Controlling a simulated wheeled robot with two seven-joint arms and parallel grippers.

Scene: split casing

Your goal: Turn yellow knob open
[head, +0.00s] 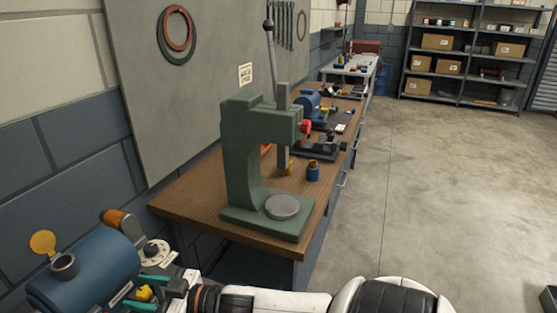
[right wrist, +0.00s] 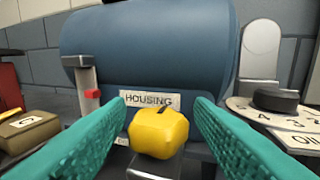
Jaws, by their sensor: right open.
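The yellow knob (right wrist: 160,132) sits in front of the blue casing (right wrist: 150,50), just below its HOUSING label (right wrist: 150,100). A dark slot or pointer shows on top of the knob. My right gripper (right wrist: 160,112) is open, with one teal finger on each side of the knob and visible gaps between fingers and knob. In the head view the knob (head: 144,293) shows small between the teal fingers of my right gripper (head: 133,290), at the lower left beside the blue casing (head: 90,270). My left gripper is not in view.
A numbered dial (right wrist: 275,103) with a black knob stands right of the casing. A post with a red part (right wrist: 92,95) and a tan block (right wrist: 30,132) are on the left. A green press (head: 240,150) stands on the wooden bench behind. The floor at right is clear.

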